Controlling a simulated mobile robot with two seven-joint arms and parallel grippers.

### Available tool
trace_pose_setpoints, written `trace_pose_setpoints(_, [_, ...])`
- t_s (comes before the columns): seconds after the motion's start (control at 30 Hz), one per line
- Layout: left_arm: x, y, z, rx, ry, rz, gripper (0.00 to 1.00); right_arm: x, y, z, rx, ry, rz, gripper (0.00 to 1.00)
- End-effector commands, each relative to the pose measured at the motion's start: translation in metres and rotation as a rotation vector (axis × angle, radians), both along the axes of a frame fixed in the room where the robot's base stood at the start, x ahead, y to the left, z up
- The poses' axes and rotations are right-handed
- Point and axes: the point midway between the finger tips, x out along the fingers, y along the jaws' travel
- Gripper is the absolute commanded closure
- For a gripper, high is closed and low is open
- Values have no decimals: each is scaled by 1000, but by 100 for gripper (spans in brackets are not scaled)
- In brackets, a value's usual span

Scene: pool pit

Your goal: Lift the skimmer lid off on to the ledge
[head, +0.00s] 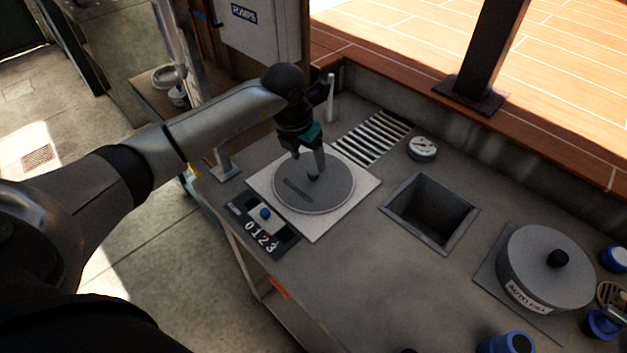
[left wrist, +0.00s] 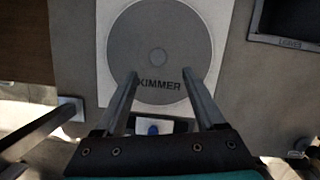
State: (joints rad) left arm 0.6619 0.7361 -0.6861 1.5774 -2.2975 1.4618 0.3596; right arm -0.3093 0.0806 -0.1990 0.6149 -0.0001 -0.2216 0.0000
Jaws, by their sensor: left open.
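The skimmer lid (head: 329,191) is a round grey disc set flat in a pale square plate (head: 362,186) on the grey ledge (head: 345,273). My right gripper is not in view.
A square open pit (head: 434,208) lies right of the lid, with a lidded grey drum (head: 545,265) beyond. A grating (head: 372,137) and a gauge (head: 422,148) are behind. A numbered panel (head: 262,228) is at the front left.

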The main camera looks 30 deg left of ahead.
Motion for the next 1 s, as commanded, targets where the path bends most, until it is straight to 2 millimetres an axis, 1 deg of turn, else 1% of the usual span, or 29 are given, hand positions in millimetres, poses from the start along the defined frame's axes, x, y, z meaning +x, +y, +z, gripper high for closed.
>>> trace_pose_setpoints(0.03, [1, 0, -5, -1, 2, 1, 28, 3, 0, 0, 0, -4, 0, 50])
trace_pose_setpoints(0.27, [6, -1, -17, -1, 2, 0, 28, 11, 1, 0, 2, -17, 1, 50])
trace_pose_setpoints(0.47, [17, 0, -38, -2, 2, 0, 28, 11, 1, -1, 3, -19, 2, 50])
trace_pose_setpoints(0.6, [21, -1, -53, -2, 2, 0, 28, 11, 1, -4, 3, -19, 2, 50])
trace_pose_setpoints(0.73, [22, -1, -57, 0, 2, -1, 28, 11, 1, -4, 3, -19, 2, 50])
trace_pose_setpoints(0.93, [22, -1, -57, -1, 1, -1, 28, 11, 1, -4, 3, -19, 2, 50])
trace_pose_setpoints(0.97, [22, -1, -57, -1, 1, -1, 31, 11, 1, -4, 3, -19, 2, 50])
trace_pose_setpoints(1.0, [22, -1, -57, -1, 1, -1, 35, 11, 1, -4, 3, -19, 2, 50])
